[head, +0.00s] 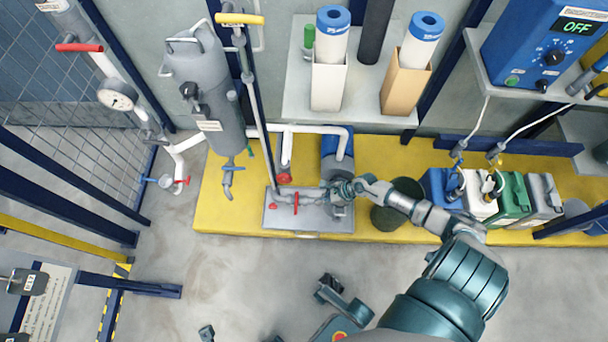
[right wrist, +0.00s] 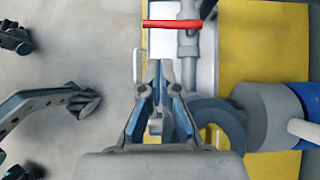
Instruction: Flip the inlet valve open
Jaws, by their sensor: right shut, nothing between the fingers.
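A small red lever (head: 296,203) sits across the grey pipe (head: 313,194) beside the blue pump (head: 338,147); I take it for the inlet valve's handle. In the right wrist view the red lever (right wrist: 172,23) lies ahead of the fingertips, crosswise to its pipe (right wrist: 188,45). My right gripper (head: 336,188) is beside the pump, to the right of the lever. Its fingers (right wrist: 163,66) are shut and empty, apart from the lever in the wrist view. Any contact with the pipe or pump cannot be told.
The yellow platform (head: 225,205) carries the pump, a dark bucket (head: 392,215) and several canisters (head: 514,198). Other handles are a red one (head: 79,47) and a yellow one (head: 240,19). A grey tank (head: 200,80) stands left.

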